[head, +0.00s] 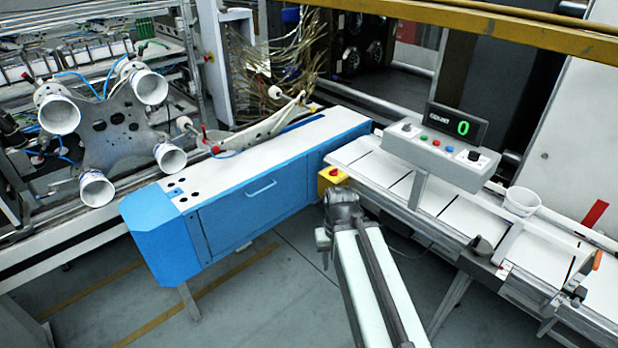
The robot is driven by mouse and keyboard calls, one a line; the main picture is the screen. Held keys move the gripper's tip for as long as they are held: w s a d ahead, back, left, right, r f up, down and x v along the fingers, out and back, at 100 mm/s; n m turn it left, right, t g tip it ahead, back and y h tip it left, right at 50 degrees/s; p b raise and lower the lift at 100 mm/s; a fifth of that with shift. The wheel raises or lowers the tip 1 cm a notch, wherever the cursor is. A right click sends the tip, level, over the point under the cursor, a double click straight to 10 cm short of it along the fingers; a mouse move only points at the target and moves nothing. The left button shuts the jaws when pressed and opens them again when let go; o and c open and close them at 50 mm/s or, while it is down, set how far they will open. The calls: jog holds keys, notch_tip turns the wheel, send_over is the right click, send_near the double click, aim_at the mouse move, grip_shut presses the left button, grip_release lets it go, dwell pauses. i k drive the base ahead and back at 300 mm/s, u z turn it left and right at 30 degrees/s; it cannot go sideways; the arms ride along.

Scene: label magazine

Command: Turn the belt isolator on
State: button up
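I cannot tell for certain which part is the belt isolator. A black rotary knob (473,156) sits on a square plate at the right end of the grey control panel (425,152). A yellow box with a red knob (332,177) stands at the right end of the blue cabinet, and its markings are too small to read. My arm reaches up from the bottom centre. Its dark far end (342,203) is just below the yellow box in the picture. No fingers can be made out there, and no held thing shows.
The blue cabinet (250,210) stands left of my arm. The white conveyor (450,212) runs along the right, with a white tub (521,201) on it. A display (457,127) above the panel reads 0. Grey floor (270,310) is open at the lower left.

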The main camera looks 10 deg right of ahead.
aim_at(333, 172)
jog(key=z, duration=0.15)
jog(key=i, duration=0.95)
jog(key=u, duration=0.1)
